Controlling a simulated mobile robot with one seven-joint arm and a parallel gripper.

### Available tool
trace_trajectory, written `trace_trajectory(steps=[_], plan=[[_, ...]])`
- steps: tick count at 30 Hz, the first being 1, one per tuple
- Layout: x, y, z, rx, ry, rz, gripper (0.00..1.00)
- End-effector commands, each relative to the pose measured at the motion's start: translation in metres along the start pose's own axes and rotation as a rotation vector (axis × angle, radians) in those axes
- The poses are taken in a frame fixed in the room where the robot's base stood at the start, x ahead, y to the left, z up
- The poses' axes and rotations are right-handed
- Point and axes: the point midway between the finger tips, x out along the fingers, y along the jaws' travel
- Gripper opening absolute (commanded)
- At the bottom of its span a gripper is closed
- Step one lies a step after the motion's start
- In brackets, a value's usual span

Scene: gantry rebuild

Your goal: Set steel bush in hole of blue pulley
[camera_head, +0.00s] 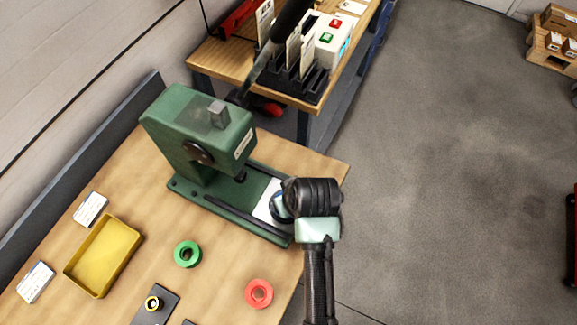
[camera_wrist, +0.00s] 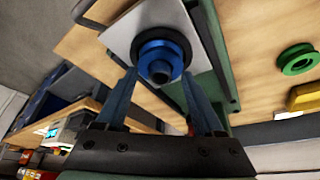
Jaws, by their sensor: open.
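The blue pulley (camera_wrist: 158,50) lies on a white plate (camera_wrist: 118,38) in the wrist view. A dark round piece with a dark hole (camera_wrist: 160,71) shows at the pulley's middle. I cannot tell whether it is the steel bush or the pulley's own hub. My gripper (camera_wrist: 160,77) is open, its fingers apart on either side of this piece; I see nothing clamped between them. In the head view, my wrist mostly hides the pulley (camera_head: 277,205), and the fingertips are hidden too.
A green press (camera_head: 205,130) stands over the plate's left side. Open floor lies right.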

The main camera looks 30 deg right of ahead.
Motion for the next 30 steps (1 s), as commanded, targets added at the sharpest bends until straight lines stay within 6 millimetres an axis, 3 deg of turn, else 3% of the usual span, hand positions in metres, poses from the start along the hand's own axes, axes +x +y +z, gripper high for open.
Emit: trace_trajectory(steps=[8, 21, 30], plan=[[-0.018, 0.000, -0.001, 0.000, 0.004, 0.001, 0.70], [-0.107, 0.000, -0.001, -0.001, 0.004, 0.002, 0.70], [-0.130, 0.000, 0.000, 0.000, 0.000, 0.000, 0.70]])
